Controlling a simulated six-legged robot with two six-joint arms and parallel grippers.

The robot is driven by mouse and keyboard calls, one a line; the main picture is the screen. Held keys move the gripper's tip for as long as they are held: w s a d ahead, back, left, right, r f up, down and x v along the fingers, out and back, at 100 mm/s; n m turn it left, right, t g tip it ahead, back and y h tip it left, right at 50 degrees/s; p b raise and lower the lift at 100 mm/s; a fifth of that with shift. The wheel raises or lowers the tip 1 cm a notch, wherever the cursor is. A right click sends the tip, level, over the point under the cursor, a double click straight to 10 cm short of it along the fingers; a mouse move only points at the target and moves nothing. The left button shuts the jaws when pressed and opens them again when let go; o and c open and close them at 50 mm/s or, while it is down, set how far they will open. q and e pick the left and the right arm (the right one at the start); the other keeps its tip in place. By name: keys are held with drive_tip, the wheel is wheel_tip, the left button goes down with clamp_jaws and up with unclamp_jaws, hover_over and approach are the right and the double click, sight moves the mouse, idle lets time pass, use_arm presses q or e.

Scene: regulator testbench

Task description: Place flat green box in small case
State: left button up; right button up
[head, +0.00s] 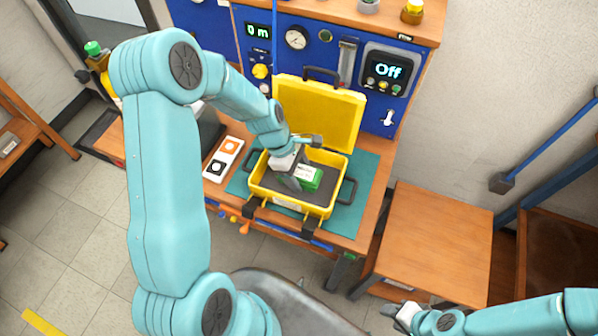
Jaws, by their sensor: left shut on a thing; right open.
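The small yellow case (259,190) stands open on a green mat on the bench, its lid raised at the back. The flat green box (312,179), with a white label on top, is inside the case outline, over the dark lining. My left gripper (297,180) reaches down into the case and is shut on the green box at its left side. I cannot tell whether the box touches the case floor. My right gripper (394,312) is open at the bottom of the view, away from the case; its fingertips are small and partly unclear.
A white switch panel (223,158) lies left of the case. The blue testbench panel (315,55) with a gauge and an "Off" display rises behind the lid. A wooden side table (432,240) to the right has a bare top.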

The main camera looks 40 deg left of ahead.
use_arm(q)
drive_tip(key=shift+r, duration=0.1)
drive_tip(key=shift+s, duration=0.1)
drive_tip(key=o, duration=1.3)
drive_tip(key=shift+f, duration=0.2)
drive_tip(key=shift+r, duration=0.35)
drive_tip(key=shift+a+r, duration=0.2)
drive_tip(key=shift+r, duration=0.1)
drive_tip(key=b+v, duration=0.1)
drive_tip(key=v, duration=1)
drive_tip(key=shift+r, duration=0.1)
